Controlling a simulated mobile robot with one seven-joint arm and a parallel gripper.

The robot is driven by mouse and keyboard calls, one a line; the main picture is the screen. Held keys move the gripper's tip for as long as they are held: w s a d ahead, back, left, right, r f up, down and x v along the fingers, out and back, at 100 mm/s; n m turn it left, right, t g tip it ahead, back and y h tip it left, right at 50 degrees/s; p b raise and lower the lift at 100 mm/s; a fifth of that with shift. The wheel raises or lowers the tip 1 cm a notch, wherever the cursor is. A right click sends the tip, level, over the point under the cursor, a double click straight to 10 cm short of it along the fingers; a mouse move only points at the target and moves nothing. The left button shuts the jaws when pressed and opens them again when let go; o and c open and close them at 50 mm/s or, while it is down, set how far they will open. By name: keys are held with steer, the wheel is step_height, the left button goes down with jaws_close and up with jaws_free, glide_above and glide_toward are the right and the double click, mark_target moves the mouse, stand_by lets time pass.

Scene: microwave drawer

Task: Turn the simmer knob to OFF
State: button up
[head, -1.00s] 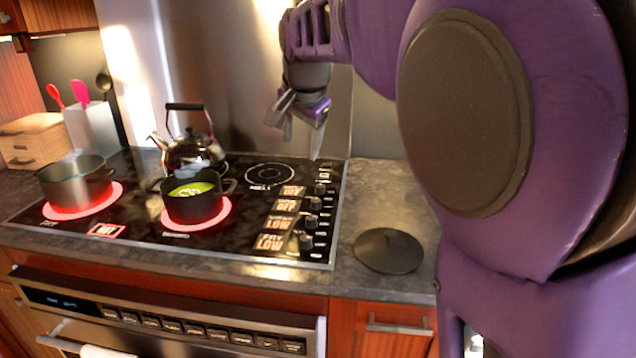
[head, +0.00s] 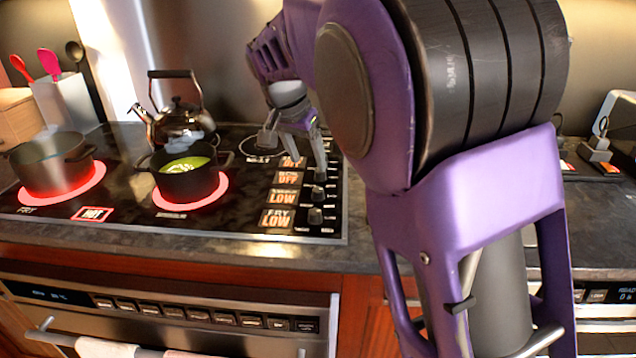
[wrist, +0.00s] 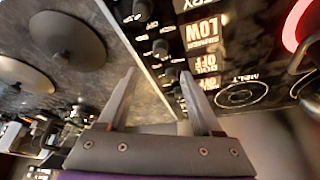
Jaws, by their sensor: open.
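The simmer knob (head: 318,194) is a dark round knob in the row at the right side of the black cooktop (head: 110,222). The lit label beside it reads LOW (head: 284,197). In the wrist view the simmer knob (wrist: 160,47) stands beyond the fingertips, with its LOW label (wrist: 202,33) to its right. My gripper (head: 296,150) is open and empty, pointing down over the far end of the knob row. In the wrist view its fingers (wrist: 158,75) are spread, with the right one close to the knobs. I cannot tell whether it touches one.
The fry knob (head: 315,215) is nearer the front, and the boil knob (head: 320,175) is behind. A pot of green soup (head: 188,180) and a grey pot (head: 52,160) sit on glowing burners. A kettle (head: 178,122) stands behind. A dark round disc (wrist: 68,38) lies on the counter.

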mark_target(318, 189)
steer(key=b+x, duration=0.1)
steer(key=x, duration=0.9)
steer(key=shift+w+f, duration=0.15)
steer(key=shift+f, duration=0.1)
jaws_close()
